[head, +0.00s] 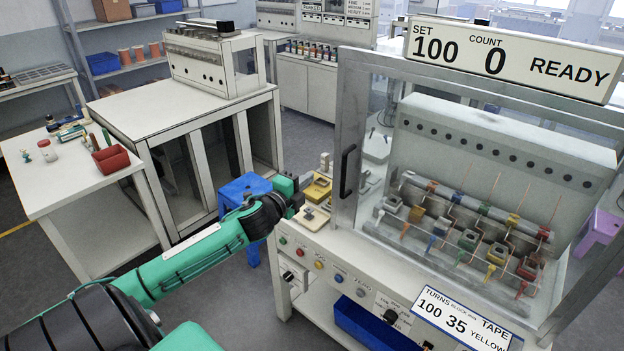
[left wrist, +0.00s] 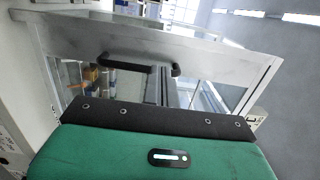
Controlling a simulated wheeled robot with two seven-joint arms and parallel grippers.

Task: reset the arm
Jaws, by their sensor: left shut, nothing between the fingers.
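My left arm is green and black and reaches in from the lower left in the head view. Its gripper (head: 293,194) is shut and empty, at the left end of the winding machine, beside a yellow block (head: 318,188). The machine's clear door is closed, with a black handle (head: 348,171) to the right of my gripper. The handle also shows in the left wrist view (left wrist: 128,64), beyond my green wrist housing. The fingers are hidden in the left wrist view. My right gripper is in neither view.
The machine's cabinet holds several coloured coils (head: 467,240) behind the clear front. Its sign (head: 510,58) reads count 0 and READY. A blue stool (head: 243,190) stands behind my gripper. A white table (head: 75,165) with a red bin (head: 111,159) is at the left.

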